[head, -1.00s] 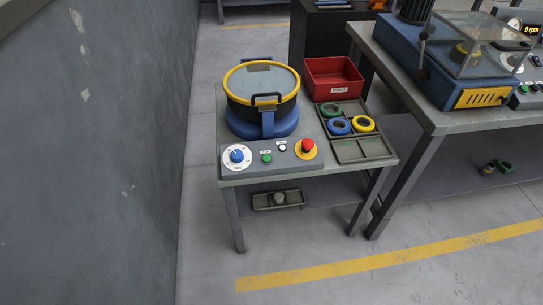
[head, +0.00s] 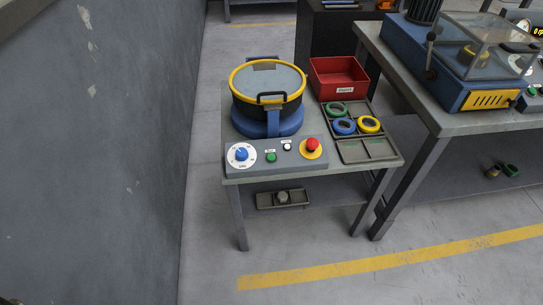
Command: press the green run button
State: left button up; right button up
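In the head view a small grey table holds a round machine (head: 268,92) with a blue base, a yellow rim and a closed grey lid with a black handle. In front of it is a grey control panel (head: 262,168). The green button (head: 271,157) sits on the panel, right of a white dial with a blue knob (head: 241,154). A small white button (head: 287,147) and a red mushroom button on a yellow ring (head: 312,146) are to its right. Nothing covers the green button. Neither of my grippers is in view.
A red bin (head: 337,78) and a tray (head: 379,151) with green, blue and yellow rings stand right of the machine. A larger workbench (head: 445,122) is at the right. A grey wall (head: 90,150) runs along the left. The floor in front is clear.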

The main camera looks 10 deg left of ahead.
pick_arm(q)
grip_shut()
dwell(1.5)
